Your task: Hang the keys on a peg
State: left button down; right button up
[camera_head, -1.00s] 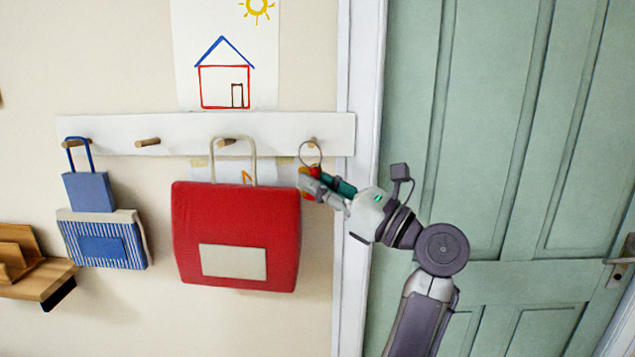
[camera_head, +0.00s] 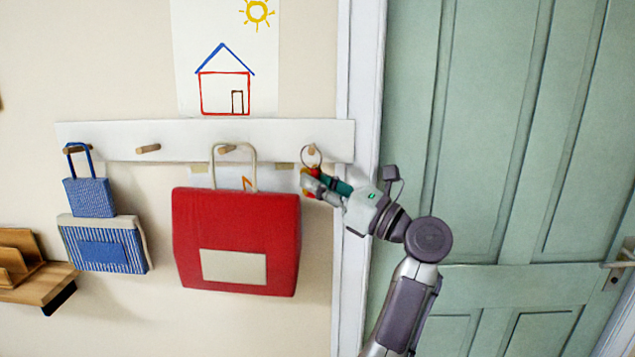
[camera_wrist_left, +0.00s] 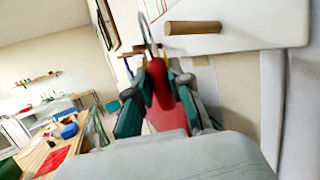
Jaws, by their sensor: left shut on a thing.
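The keys have a thin metal ring (camera_head: 311,156) and a red fob (camera_wrist_left: 159,82). My left gripper (camera_head: 312,183) is shut on the keys, with the ring standing up above the fingers. It also shows in the left wrist view (camera_wrist_left: 146,92). The rightmost wooden peg (camera_wrist_left: 192,27) is bare. In the head view the ring overlaps this peg (camera_head: 312,149). In the left wrist view the ring is beside the peg's free end, with a small gap, and not around it. My right gripper is not in view.
A white peg board (camera_head: 105,133) runs along the wall. A red bag (camera_head: 236,220) hangs close left of my gripper; blue bags (camera_head: 90,197) hang further left. Another peg (camera_head: 148,148) between them is empty. A door frame (camera_head: 358,100) and green door stand right.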

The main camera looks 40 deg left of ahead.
pick_arm(q)
jog(key=shift+w+a+p, duration=0.55)
jog(key=shift+w+a, duration=0.8)
jog(key=shift+w, duration=0.2)
jog(key=shift+w+a+f+b, duration=0.15)
jog(key=shift+f+b, duration=0.25)
jog(key=shift+b, duration=0.15)
jog(key=shift+w+a+b, duration=0.2)
jog(key=shift+w+b, duration=0.15)
jog(key=shift+b, duration=0.4)
jog(key=c, duration=1)
grip_release()
